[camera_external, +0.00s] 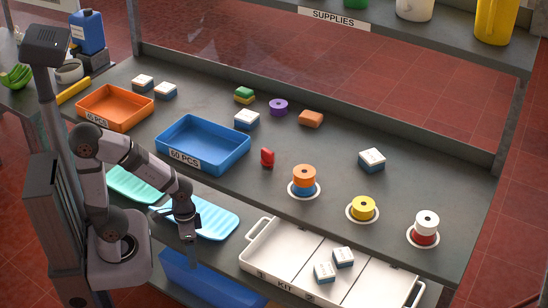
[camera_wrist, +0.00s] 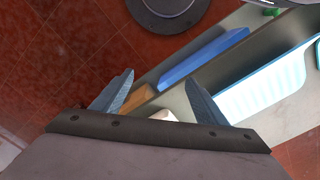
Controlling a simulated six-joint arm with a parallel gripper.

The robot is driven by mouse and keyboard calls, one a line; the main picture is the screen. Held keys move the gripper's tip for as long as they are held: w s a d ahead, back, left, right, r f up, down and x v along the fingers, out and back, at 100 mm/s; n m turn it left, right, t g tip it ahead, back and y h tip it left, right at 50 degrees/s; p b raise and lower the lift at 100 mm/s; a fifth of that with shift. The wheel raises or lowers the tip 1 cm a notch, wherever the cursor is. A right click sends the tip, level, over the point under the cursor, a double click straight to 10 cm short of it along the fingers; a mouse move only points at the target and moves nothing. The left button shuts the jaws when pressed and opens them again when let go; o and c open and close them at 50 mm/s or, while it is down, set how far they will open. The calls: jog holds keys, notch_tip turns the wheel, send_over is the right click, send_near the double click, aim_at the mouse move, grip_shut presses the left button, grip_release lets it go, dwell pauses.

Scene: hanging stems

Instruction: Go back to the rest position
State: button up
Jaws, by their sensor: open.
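My gripper (camera_wrist: 160,95) is open in the wrist view, its two fingers spread with nothing between them. In the external view my gripper (camera_external: 189,234) hangs low at the left, pointing down by the light-blue ribbed tray (camera_external: 215,218). My arm is folded close to its base. I cannot tell whether the fingers touch the tray's edge.
An orange bin (camera_external: 112,104) and a blue bin (camera_external: 203,144) stand on the bench behind my arm. A white kit tray (camera_external: 290,254) holds two small boxes at the front. Spools on round bases (camera_external: 303,184) stand to the right. The bench centre has free room.

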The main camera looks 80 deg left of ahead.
notch_tip(320, 180, up, 26)
jog(key=p, duration=2.4)
jog(key=shift+r, duration=0.15)
